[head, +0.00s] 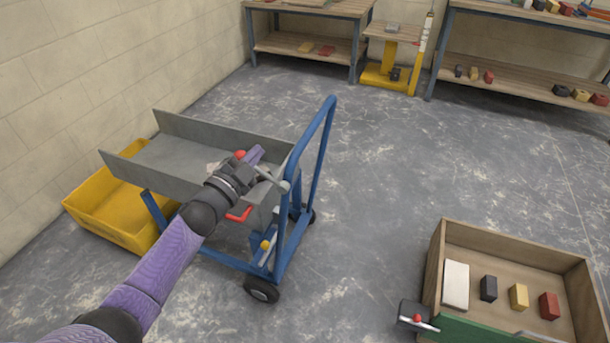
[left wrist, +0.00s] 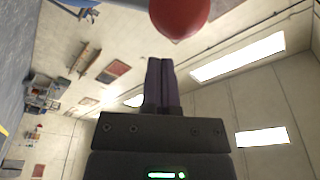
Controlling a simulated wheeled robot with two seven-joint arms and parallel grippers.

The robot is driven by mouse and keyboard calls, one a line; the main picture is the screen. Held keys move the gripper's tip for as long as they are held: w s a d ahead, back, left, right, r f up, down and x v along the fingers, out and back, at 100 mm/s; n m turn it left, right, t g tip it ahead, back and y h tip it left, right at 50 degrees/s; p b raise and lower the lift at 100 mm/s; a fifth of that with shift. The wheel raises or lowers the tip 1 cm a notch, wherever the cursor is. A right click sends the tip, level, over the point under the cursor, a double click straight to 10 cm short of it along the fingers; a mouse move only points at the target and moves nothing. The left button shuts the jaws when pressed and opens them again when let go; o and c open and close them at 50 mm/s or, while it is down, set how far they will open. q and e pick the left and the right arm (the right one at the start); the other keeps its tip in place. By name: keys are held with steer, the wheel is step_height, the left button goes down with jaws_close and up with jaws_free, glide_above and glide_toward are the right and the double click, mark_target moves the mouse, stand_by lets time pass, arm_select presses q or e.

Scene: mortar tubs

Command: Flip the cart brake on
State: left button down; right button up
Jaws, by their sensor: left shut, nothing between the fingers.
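The cart has a blue frame (head: 318,150) and a grey tray (head: 185,158), and stands left of the middle in the head view. A red ball knob (head: 240,153) shows at the tray's handle end, beside a grey bar (head: 270,178). The knob is large in the left wrist view (left wrist: 180,15), just beyond the fingertips; contact cannot be told. My left gripper (head: 256,153) is shut and empty, over the tray's handle end. A yellow knob (head: 265,245) and a red part (head: 239,214) show lower on the cart. Which part is the brake is unclear. My right gripper is out of view.
A yellow tub (head: 117,228) stands on the floor behind the cart by the wall. A wooden crate (head: 437,262) with several blocks is at the lower right, with a red-knobbed lever (head: 417,318). Workbenches (head: 315,55) line the back. The middle floor is clear.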

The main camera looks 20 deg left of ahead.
arm_select(q)
steer(key=a+n, duration=0.1)
steer(key=a+f+n+b, duration=0.1)
steer(key=a+n, duration=0.1)
steer(key=shift+w+f+y, duration=0.1)
steer(key=shift+f+y, duration=0.05)
steer(key=shift+y, duration=0.15)
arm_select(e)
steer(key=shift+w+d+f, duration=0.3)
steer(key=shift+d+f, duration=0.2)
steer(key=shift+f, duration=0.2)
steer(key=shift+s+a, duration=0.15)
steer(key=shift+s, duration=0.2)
